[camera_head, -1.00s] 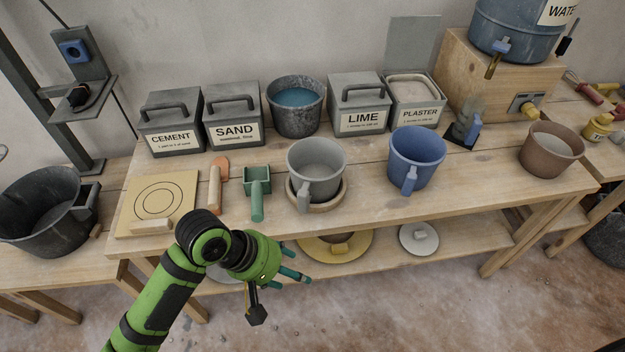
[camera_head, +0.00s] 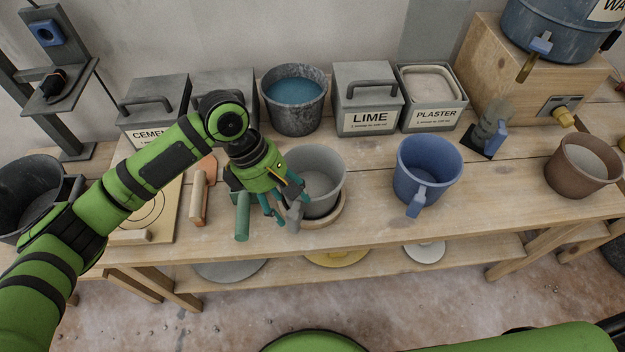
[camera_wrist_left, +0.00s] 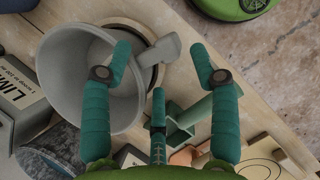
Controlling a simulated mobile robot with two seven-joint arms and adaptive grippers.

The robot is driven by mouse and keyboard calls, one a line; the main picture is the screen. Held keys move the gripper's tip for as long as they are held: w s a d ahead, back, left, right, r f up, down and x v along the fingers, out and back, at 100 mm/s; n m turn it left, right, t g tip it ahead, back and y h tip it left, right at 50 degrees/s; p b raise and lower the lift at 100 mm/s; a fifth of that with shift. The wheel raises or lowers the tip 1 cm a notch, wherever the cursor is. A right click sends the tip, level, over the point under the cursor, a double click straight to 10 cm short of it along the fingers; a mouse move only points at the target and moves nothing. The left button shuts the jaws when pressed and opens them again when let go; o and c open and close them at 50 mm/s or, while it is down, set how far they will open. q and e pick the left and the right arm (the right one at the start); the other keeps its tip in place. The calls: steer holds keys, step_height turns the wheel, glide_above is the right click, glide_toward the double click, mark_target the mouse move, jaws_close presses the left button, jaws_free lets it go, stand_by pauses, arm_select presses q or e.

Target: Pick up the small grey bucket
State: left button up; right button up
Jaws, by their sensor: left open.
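The small grey bucket (camera_head: 326,170) stands upright on a round wooden ring (camera_head: 322,219) on the bench. Its grey handle (camera_head: 294,215) points toward the front edge. My left gripper (camera_head: 280,217) is open at the bucket's left front, with its fingers close to the handle. In the left wrist view the bucket (camera_wrist_left: 75,75) lies to the left, and the handle (camera_wrist_left: 158,52) sits between the open fingertips (camera_wrist_left: 161,54). I cannot tell whether any finger touches it. My right gripper is not in view.
A green scoop (camera_head: 243,216) and a wooden-handled trowel (camera_head: 199,195) lie left of the bucket, close to my gripper. A blue bucket (camera_head: 425,170) stands to the right with clear bench between. The lime box (camera_head: 366,98) and a dark water-filled bucket (camera_head: 295,105) stand behind.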

mark_target(288, 211)
arm_select(q)
steer(key=f, duration=0.1)
steer(key=s+f, duration=0.1)
steer(key=f, duration=0.1)
steer(key=shift+d+f, duration=0.15)
steer(key=shift+d, duration=0.05)
steer(key=shift+x, duration=1)
steer(key=shift+d+f, duration=0.1)
steer(key=shift+f, duration=0.2)
steer(key=c, duration=1.1)
jaws_close()
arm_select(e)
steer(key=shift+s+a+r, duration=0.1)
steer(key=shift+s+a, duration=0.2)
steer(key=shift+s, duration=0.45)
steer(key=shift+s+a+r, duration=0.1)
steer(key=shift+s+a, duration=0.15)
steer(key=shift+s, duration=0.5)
